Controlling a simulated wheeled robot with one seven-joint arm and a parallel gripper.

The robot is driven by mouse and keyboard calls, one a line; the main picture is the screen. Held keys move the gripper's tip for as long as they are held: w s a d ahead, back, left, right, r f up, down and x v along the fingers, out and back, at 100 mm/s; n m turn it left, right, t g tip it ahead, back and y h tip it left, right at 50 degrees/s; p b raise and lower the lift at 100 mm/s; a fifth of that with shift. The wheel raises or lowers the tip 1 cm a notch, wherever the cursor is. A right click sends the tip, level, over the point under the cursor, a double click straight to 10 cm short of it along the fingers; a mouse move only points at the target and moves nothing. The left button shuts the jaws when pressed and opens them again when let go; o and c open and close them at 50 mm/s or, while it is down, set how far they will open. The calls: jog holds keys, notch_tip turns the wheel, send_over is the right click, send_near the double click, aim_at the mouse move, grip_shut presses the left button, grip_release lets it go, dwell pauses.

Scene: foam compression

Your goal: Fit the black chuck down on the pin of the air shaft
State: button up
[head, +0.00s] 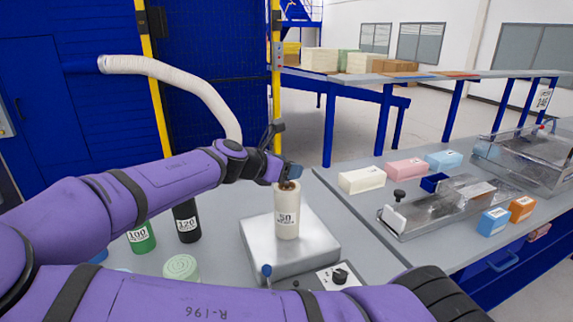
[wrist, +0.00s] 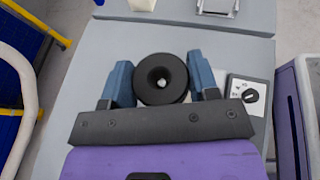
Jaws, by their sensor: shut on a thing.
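My gripper (wrist: 162,82) is shut on a black ring-shaped piece (wrist: 149,91), which looks like the chuck, between its two blue fingers in the wrist view. A small pale spot shows in the ring's central hole. In the head view my gripper (head: 287,172) is directly over a cream cylinder (head: 287,215) marked 50, upright on a steel block (head: 258,238). A brownish part (head: 288,186) shows at the cylinder's top, close under the fingers. The held piece is mostly hidden there. I cannot tell whether it touches the cylinder or which part is the air shaft's pin.
A green cylinder (head: 141,237) and a black one (head: 187,221) stand to the left. A knob plate (head: 340,277) lies in front of the steel block. Foam blocks and a metal fixture (head: 436,207) are on the bench to the right. A pale hose (head: 190,82) arches behind.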

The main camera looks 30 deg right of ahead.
jog(key=shift+f, duration=1.4)
jog(key=o, duration=1)
jog(key=shift+o, duration=0.2)
jog(key=shift+a+r, duration=0.1)
jog(key=shift+a, duration=0.05)
jog(key=a+r, duration=0.5)
jog(key=a, duration=0.1)
jog(key=shift+s+r, duration=0.25)
jog(key=shift+s, duration=0.15)
dwell(0.4)
jog(key=shift+a, duration=0.1)
dwell(0.4)
